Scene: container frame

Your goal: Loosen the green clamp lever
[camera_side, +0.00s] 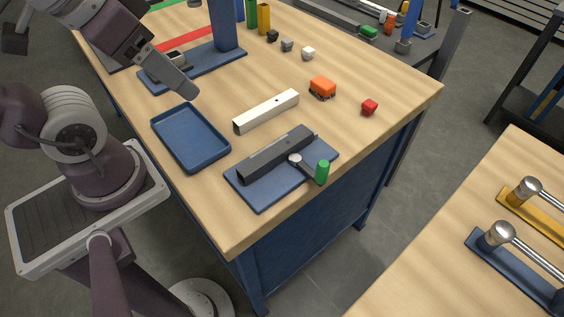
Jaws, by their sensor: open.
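The clamp lever has a green cylindrical handle (322,172) at the front right corner of a blue base plate (262,197). A short dark arm joins the handle to a silver pivot (295,159). A long dark grey bar (277,154) lies across the plate behind the pivot. I cannot tell how tightly the lever sits. My gripper (190,92) is up at the upper left, above the table near the blue tray, well apart from the lever. It looks empty; its fingertips are small and seen from the side.
An empty blue tray (190,163) lies left of the clamp. A blue post (222,25) on a base stands beyond my gripper. Table to the clamp's right is clear.

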